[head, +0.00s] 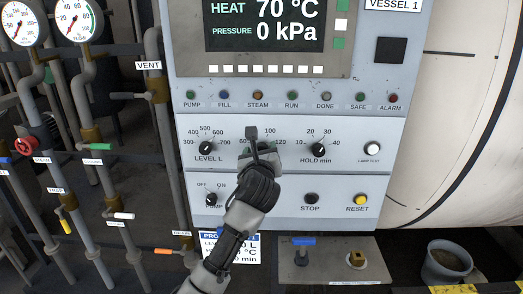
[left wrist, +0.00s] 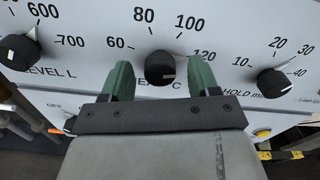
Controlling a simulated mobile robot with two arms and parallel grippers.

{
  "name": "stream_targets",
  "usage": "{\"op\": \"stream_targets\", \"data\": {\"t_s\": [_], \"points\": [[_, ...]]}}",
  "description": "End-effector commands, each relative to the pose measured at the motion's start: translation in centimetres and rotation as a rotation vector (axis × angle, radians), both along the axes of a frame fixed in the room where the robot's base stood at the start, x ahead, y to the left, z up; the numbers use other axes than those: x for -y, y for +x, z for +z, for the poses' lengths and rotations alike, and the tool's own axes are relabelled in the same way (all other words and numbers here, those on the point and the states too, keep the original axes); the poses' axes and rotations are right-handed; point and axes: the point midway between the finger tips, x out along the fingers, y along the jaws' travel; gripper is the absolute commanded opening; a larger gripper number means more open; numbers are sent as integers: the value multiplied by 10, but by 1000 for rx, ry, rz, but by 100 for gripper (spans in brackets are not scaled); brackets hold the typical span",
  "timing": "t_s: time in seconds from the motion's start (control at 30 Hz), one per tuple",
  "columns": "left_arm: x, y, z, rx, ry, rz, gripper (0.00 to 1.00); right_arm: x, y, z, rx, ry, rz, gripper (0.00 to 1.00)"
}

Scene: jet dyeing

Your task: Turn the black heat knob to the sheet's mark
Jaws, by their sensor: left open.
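The black heat knob (left wrist: 160,67) shows in the left wrist view, in the middle of its dial, with marks from 60 to 120 around it. A pale pointer line on it appears to point right, toward the 120 side. My left gripper (head: 260,150) is open in front of the dial. In the left wrist view its green fingers (left wrist: 160,78) stand left and right of the knob, with a gap on each side. In the head view the gripper hides the knob. The sheet (head: 245,252) hangs below the panel, and my left arm covers much of its text.
The level knob (head: 205,148) is left of the heat dial and the hold knob (head: 318,149) right. Below are the pump switch (head: 211,199), stop button (head: 310,198) and yellow reset button (head: 361,200). The display (head: 265,25) reads heat 70 °C. Pipes and valves stand left.

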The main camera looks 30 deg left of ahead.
Motion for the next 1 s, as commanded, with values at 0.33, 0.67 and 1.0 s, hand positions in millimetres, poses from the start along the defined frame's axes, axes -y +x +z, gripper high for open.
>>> {"op": "stream_targets", "data": {"t_s": [0.33,0.67,1.0], "points": [[-6,9,0,1,-1,-1,61,5,0,1,0,-6,-4,43],[-5,9,0,0,-1,-1,23,4,1,1,1,-5,-2,43],[-5,9,0,12,-23,-1,12,1,1,4,1,-1,0,43]]}}
